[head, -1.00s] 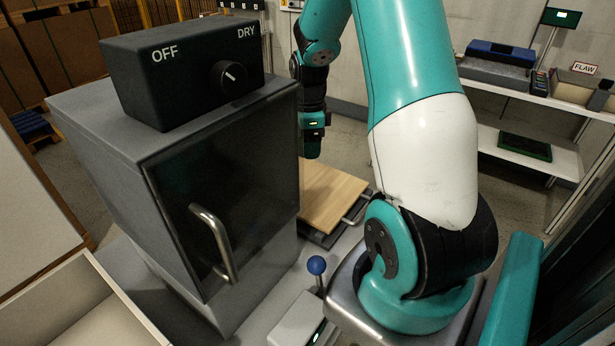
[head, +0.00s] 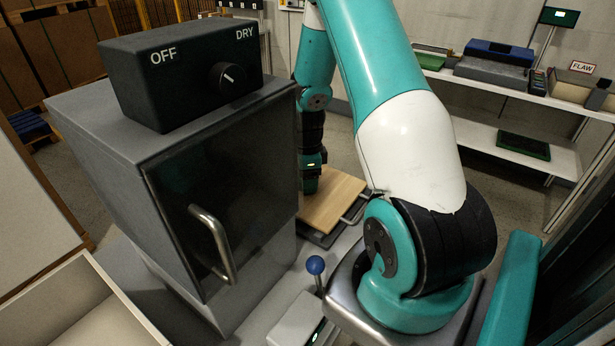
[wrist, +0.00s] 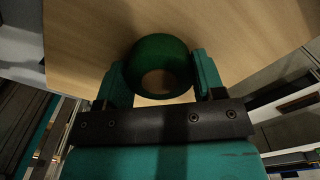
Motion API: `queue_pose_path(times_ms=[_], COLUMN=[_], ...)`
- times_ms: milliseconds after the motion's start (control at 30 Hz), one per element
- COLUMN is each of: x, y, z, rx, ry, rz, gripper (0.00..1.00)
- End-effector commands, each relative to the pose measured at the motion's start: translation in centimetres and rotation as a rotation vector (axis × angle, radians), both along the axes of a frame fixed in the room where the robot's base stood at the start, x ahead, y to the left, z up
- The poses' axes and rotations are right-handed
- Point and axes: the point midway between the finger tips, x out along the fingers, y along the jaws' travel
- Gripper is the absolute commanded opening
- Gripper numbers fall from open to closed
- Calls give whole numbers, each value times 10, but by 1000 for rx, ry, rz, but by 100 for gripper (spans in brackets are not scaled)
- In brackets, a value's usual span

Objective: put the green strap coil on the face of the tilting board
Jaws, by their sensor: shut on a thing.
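The green strap coil (wrist: 160,45) is a dark green ring between the two fingers of my gripper (wrist: 160,80) in the wrist view. My gripper is shut on it, and the wooden face of the tilting board (wrist: 95,25) lies beneath. Whether the coil touches the board I cannot tell. In the head view the board (head: 333,200) shows as a light wood panel right of the grey cabinet. My gripper (head: 309,186) is low over its left part, partly behind the cabinet; the coil is hidden there.
The grey cabinet (head: 100,125) with a dark door and handle (head: 213,243) stands close left of the board. A blue-knobbed lever (head: 315,266) stands in front. White shelves (head: 510,95) hold several items at the back right. An open box (head: 85,305) is at lower left.

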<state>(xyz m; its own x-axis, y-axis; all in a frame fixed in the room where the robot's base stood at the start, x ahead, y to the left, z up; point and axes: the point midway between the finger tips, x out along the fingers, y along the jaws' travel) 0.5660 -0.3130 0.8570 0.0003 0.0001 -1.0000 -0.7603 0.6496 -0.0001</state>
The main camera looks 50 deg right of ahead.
Motion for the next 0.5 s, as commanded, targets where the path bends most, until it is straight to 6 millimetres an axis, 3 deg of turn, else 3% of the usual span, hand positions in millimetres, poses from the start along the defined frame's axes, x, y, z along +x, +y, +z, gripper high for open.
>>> queue_pose_path(times_ms=[33,67,167,500], x=[0,0,0,0], y=[0,0,0,0], z=[-3,-3,-2,4], rx=[0,0,0,0], ry=[0,0,0,0], rz=[0,0,0,0], gripper=[38,65,88,88])
